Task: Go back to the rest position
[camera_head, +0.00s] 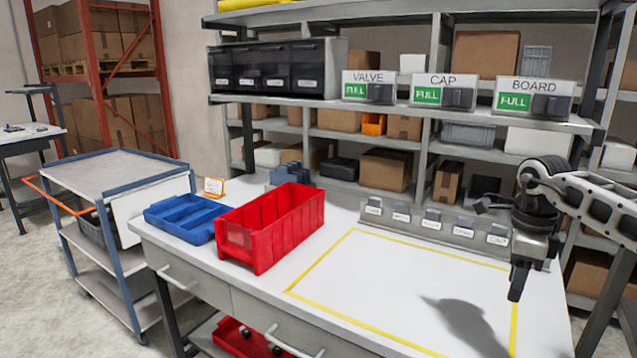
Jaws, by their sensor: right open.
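My right gripper (517,281) hangs in the air over the right side of the white workbench (400,290), fingers pointing down. It is open and I see nothing in it. Its shadow falls on the bench top inside the yellow outline (318,272). My right arm comes in from the right edge. My left gripper does not show. The dispenser row (437,223), a grey strip with several labelled units, stands along the back of the bench, behind and left of the right gripper.
A red bin (272,228) and a blue tray (187,217) stand on the bench's left part. Signs VALVE (368,87), CAP (444,91) and BOARD (533,98) read FULL on the shelf behind. A cart (115,172) stands at left. The yellow-outlined area is clear.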

